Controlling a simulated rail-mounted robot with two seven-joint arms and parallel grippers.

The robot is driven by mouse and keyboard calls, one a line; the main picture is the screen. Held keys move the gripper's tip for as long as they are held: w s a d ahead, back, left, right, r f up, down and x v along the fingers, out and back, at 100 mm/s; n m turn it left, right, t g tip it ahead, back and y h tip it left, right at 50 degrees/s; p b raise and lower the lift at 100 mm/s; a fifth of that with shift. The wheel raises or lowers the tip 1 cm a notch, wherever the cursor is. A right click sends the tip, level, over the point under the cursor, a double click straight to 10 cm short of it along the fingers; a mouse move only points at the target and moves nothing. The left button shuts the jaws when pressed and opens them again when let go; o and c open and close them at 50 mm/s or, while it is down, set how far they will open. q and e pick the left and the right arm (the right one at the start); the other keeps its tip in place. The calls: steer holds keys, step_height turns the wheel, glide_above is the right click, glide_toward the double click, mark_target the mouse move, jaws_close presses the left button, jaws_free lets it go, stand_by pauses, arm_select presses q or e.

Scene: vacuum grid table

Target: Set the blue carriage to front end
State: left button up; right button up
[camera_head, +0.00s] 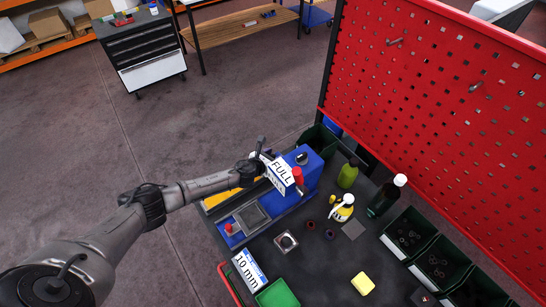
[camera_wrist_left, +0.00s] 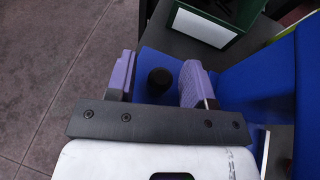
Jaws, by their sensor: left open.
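The blue carriage (camera_head: 312,163) is a blue block at the far end of the blue fixture (camera_head: 262,226) on the dark table. A white "FULL" plate (camera_head: 281,173) and a red cylinder (camera_head: 298,176) stand at its near side. My left gripper (camera_head: 262,157) is beside the carriage, at its left, partly hidden by the plate. In the left wrist view my left gripper (camera_wrist_left: 157,82) is open. A black round knob (camera_wrist_left: 160,78) on a blue surface shows between its fingers; I cannot tell whether they touch it.
A red pegboard (camera_head: 430,100) rises behind the table. Green bottle (camera_head: 348,174), yellow-white spray bottle (camera_head: 342,208) and dark bottle (camera_head: 386,196) stand right of the fixture. Dark bins (camera_head: 408,232) line the right edge. A "10 mm" plate (camera_head: 249,270) and green bin (camera_head: 277,294) are nearer.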

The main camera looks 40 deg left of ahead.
arm_select(q)
jaws_close()
stand_by(0.4)
steer(key=shift+s, duration=0.1)
